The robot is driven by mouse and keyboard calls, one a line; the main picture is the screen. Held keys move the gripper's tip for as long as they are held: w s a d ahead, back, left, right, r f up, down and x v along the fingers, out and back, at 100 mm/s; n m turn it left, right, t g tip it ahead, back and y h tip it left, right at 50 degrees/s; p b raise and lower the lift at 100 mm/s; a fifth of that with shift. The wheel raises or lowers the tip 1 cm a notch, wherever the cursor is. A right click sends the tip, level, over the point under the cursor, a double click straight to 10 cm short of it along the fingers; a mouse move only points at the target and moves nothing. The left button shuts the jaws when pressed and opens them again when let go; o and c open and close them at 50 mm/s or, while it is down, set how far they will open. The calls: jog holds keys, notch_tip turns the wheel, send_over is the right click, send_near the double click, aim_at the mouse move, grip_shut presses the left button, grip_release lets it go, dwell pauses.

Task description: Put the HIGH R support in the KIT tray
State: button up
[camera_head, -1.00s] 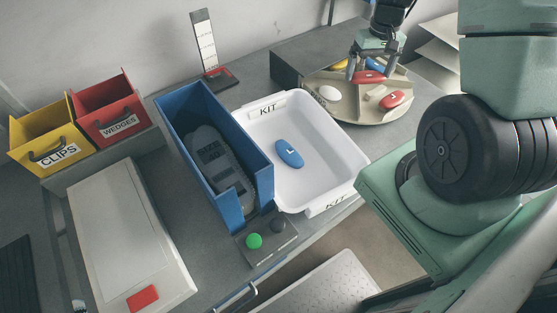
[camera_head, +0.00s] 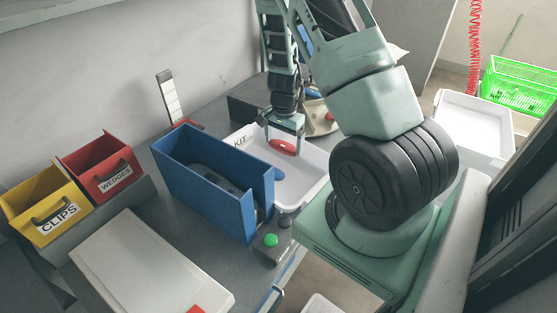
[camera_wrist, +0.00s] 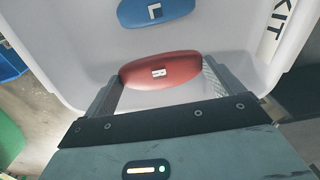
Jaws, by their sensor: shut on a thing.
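My gripper (camera_head: 284,143) is shut on a red oval support (camera_head: 287,149), with a finger at each end of it. A small white mark that looks like an R shows on it in the wrist view (camera_wrist: 185,68). It is held over the white KIT tray (camera_head: 304,178); the exact height is hard to tell. A blue support (camera_wrist: 142,12) marked L lies in the tray; in the head view it is partly hidden behind the blue box. The carousel (camera_head: 318,128) stands behind the tray, mostly hidden by my arm.
A tall blue box (camera_head: 205,188) with a dark insole stands left of the tray. Red WEDGES (camera_head: 112,183) and yellow CLIPS (camera_head: 54,228) bins are at the left. A small panel with a green button (camera_head: 271,240) sits in front. A green basket (camera_head: 520,88) is far right.

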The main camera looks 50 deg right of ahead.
aim_at(283, 162)
jog(key=shift+f, duration=2.65)
jog(key=shift+f, duration=0.2)
jog(key=o, duration=0.6)
jog(key=shift+o, duration=0.2)
jog(key=shift+r, duration=0.15)
notch_tip(283, 162, up, 12)
jog(key=shift+r, duration=0.1)
